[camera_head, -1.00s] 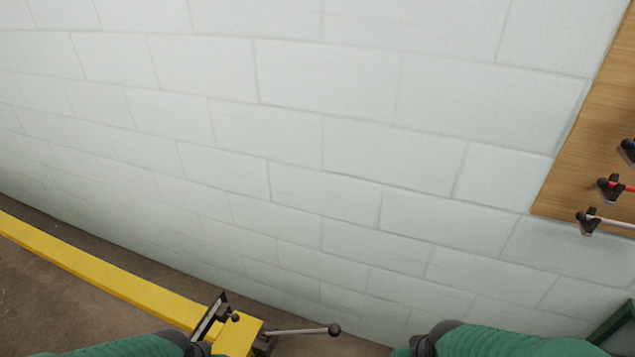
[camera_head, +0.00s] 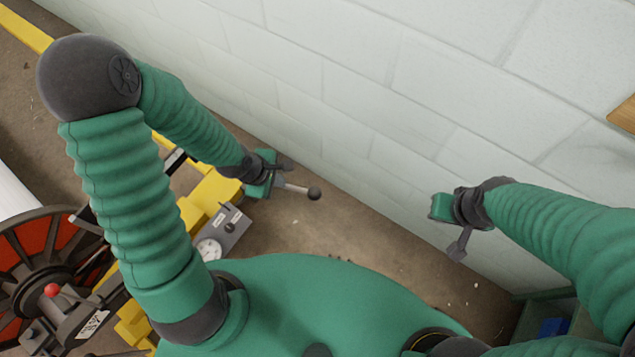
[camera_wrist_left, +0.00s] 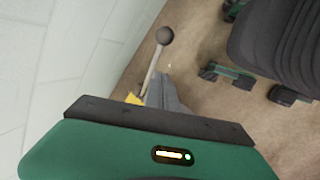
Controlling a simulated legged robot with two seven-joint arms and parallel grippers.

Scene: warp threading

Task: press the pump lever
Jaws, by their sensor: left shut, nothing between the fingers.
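The pump lever (camera_head: 297,188) is a thin grey rod with a dark ball knob, sticking out to the right just beyond my left gripper (camera_head: 272,176) in the head view. My left gripper is shut and empty. It overlaps the inner end of the lever in the picture; I cannot tell whether they touch. In the left wrist view the lever (camera_wrist_left: 152,65) stands up above the gripper, its ball clear of it. The lever's mount is mostly hidden behind the gripper. My right gripper (camera_head: 452,225) hangs free at the right, near the wall; its jaw opening is unclear.
A yellow frame (camera_head: 205,195) carries a grey box with a round gauge (camera_head: 208,249). A red and black reel (camera_head: 30,265) stands at lower left. A pale block wall (camera_head: 430,80) runs behind. Bare floor (camera_head: 370,225) lies between my arms.

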